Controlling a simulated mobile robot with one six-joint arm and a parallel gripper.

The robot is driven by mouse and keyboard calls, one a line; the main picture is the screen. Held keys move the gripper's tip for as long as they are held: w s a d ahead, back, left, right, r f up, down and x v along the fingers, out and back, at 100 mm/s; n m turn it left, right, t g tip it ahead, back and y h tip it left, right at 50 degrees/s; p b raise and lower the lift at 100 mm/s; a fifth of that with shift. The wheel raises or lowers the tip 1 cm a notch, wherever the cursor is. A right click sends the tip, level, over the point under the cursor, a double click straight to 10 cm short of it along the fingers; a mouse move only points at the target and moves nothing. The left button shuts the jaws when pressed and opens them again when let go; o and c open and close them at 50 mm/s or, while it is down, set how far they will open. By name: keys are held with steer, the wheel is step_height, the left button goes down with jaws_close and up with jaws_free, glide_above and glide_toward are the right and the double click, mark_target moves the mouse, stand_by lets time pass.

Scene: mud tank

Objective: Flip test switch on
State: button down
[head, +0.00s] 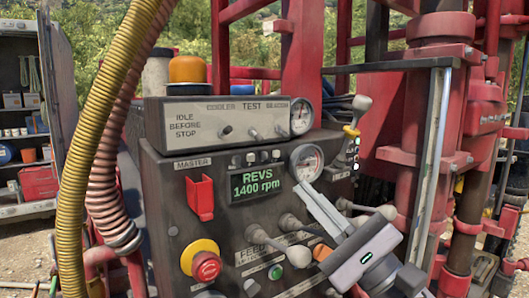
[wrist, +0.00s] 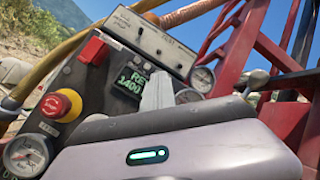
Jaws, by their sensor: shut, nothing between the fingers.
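The test switch (head: 254,134) is a small metal toggle under the TEST label on the grey upper box (head: 185,135). It sits between the cooler switch (head: 226,130) and the beacon switch (head: 280,131). Which way its lever is set is too small to tell. My gripper (head: 306,188) is shut and empty. In the head view its fingertips show below and right of the switch, just under the lower gauge. In the wrist view the shut fingers (wrist: 158,80) point up toward the upper box (wrist: 112,25), beside the display; the toggles there are tiny.
The display (head: 258,184) reads REVS 1400 rpm. A red switch guard (head: 200,197), a red emergency stop (head: 206,265), round gauges (head: 306,163) and several knobbed levers (head: 298,256) surround my gripper. Yellow hose (head: 100,110) hangs left; red drill framework (head: 436,110) stands right.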

mark_target(275, 158)
steer(key=p+x, duration=0.3)
steer(key=x, duration=0.6)
steer(key=shift+p, duration=0.3)
steer(key=shift+w+a+r, duration=0.1)
steer(key=shift+r, duration=0.15)
steer(key=shift+w+a, duration=0.1)
steer(key=shift+r+p, duration=0.25)
steer(key=shift+p, duration=0.4)
steer(key=shift+h+p, duration=0.3)
steer(key=shift+h, duration=0.1)
